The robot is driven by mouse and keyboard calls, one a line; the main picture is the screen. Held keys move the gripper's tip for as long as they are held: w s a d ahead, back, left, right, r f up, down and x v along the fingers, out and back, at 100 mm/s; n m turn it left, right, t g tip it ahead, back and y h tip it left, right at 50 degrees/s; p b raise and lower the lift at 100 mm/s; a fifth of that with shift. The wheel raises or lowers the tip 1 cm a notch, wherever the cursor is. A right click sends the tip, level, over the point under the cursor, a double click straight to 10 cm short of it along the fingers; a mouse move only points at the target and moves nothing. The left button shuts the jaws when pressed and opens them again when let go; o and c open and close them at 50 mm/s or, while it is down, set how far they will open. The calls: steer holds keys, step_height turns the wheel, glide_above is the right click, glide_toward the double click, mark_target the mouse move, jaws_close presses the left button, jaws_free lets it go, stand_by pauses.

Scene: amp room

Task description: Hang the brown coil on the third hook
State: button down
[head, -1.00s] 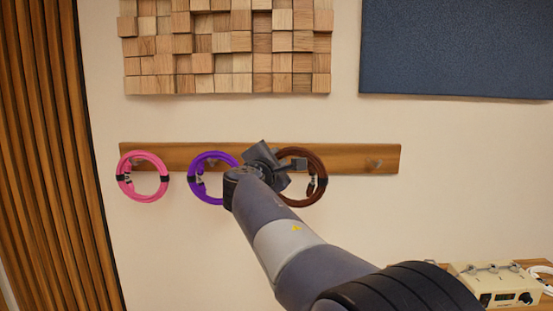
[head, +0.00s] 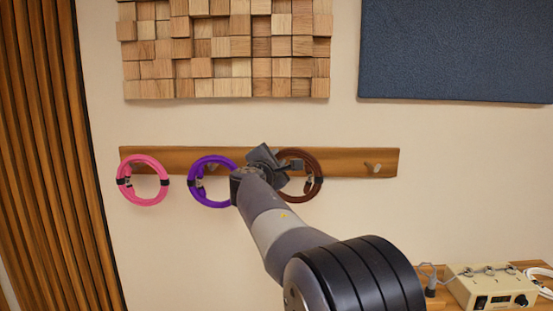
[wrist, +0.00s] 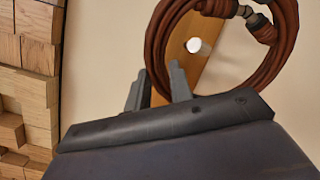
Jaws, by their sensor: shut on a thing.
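The brown coil (head: 319,178) is against the wooden hook rail (head: 345,163), right of the purple coil (head: 193,191). My gripper (head: 292,164) is shut on the brown coil at its upper left side. In the wrist view the coil (wrist: 287,45) stands beyond my fingertips (wrist: 157,80), and the pale end of a hook (wrist: 194,45) shows inside its ring. I cannot tell whether the coil rests on that hook. My gripper hides part of the coil in the head view.
A pink coil (head: 124,182) hangs at the rail's left end. The hook (head: 373,168) at the right end is bare. Wood blocks (head: 225,55) and a dark blue panel (head: 455,50) are above. A beige device (head: 490,287) sits at lower right.

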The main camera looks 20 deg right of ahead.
steer(key=shift+w+d+f+b, duration=0.2)
steer(key=shift+w+f+b, duration=0.2)
steer(key=shift+f+b, duration=0.2)
steer(key=shift+w+d+f+b, duration=0.2)
steer(key=shift+w+f+b, duration=0.25)
steer(key=shift+f, duration=0.1)
steer(key=c, duration=1.2)
jaws_free()
steer(key=shift+o, duration=0.2)
steer(key=shift+f, duration=0.1)
steer(key=b+v, duration=0.3)
steer(key=v, duration=0.8)
